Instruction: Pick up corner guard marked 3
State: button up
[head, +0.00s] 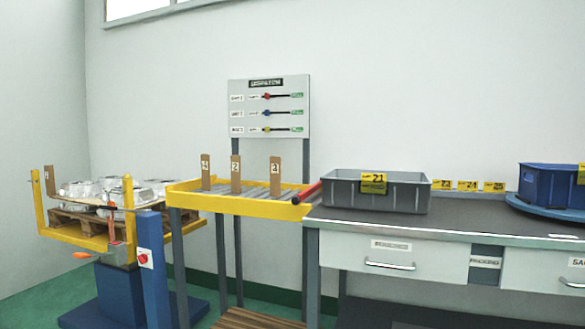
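Three brown corner guards stand upright in a row on the yellow-framed roller conveyor (240,206). The right one (275,180) carries a small white label that seems to read 3. The middle one (236,181) seems to read 2. The left one (206,180) seems to read 4, though its label is small. Another brown corner guard (50,183) stands at the left end of the pallet lift, its label hard to read. My gripper is not in view.
A red bar (307,193) lies at the conveyor's right end, close to the guard marked 3. A grey crate (400,195) and blue bin (540,180) sit on the workbench (470,224). Shiny castings (110,190) lie on a pallet at left. A sign board (268,108) stands behind the conveyor.

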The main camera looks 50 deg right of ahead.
aim_at(275, 162)
jog(key=z, duration=1.3)
